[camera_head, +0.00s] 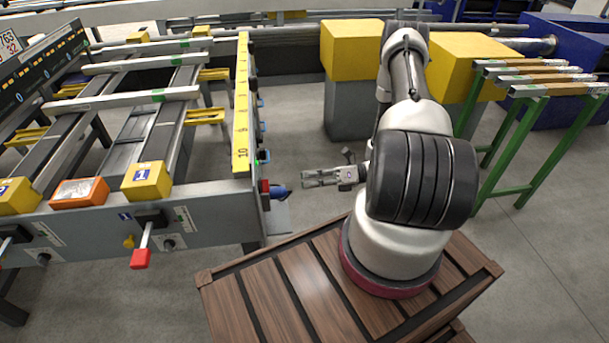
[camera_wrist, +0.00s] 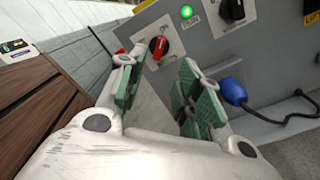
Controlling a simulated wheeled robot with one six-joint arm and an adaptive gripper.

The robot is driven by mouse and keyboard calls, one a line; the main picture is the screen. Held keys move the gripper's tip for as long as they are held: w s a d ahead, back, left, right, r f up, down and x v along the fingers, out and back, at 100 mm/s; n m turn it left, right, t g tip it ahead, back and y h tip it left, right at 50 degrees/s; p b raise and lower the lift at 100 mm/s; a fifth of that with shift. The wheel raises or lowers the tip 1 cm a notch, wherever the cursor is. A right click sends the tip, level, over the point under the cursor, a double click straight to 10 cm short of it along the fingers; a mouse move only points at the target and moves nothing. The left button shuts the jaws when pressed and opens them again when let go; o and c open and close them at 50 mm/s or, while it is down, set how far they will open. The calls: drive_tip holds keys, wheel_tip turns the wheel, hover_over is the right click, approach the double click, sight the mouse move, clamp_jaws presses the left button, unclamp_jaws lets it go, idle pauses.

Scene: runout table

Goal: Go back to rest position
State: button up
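My gripper (camera_head: 307,178) is in front of the end panel of the runout table (camera_head: 215,205), apart from it. In the wrist view my gripper (camera_wrist: 160,84) is open, with its green-padded fingers apart and nothing between them. Beyond the fingers, the grey panel (camera_wrist: 203,47) carries a red rotary knob (camera_wrist: 158,47), a lit green lamp (camera_wrist: 186,12) and a black knob (camera_wrist: 232,10). A blue plug (camera_wrist: 233,91) with a black cable is right of the fingers; it also shows in the head view (camera_head: 280,191). The fingers appear clear of the knob and plug.
My arm rises above a brown slatted wooden platform (camera_head: 305,275). Yellow and grey blocks stand behind it, including a yellow one (camera_head: 352,50). A green rack (camera_head: 545,145) holding bars is at right.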

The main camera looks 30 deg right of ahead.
drive_tip(key=s+f+n+g, duration=0.2)
drive_tip(key=s+n+g, duration=0.2)
drive_tip(key=s+n, duration=0.15)
drive_tip(key=s+d+r+n+g+h, duration=0.45)
drive_tip(key=s+r+n+g, duration=0.2)
drive_tip(key=r+n, duration=0.35)
drive_tip(key=s+d+r+n+t+h, duration=0.1)
drive_tip(key=d+r+n+h, duration=0.1)
drive_tip(key=r+n+h, duration=0.45)
drive_tip(key=d+r+n+t+h, duration=0.1)
drive_tip(key=d+r+n+h, duration=0.15)
drive_tip(key=r, duration=0.75)
drive_tip(key=s+a+r+n+t+h, duration=0.1)
drive_tip(key=a+r+n+t+h, duration=0.1)
drive_tip(key=r, duration=0.6)
drive_tip(key=s+a+r+n+t+h, duration=0.1)
drive_tip(key=a+r+n+t, duration=0.2)
drive_tip(key=r, duration=0.5)
drive_tip(key=shift+s+a+n+t+h, duration=0.3)
drive_tip(key=shift+n+t, duration=0.35)
drive_tip(key=shift+t, duration=0.5)
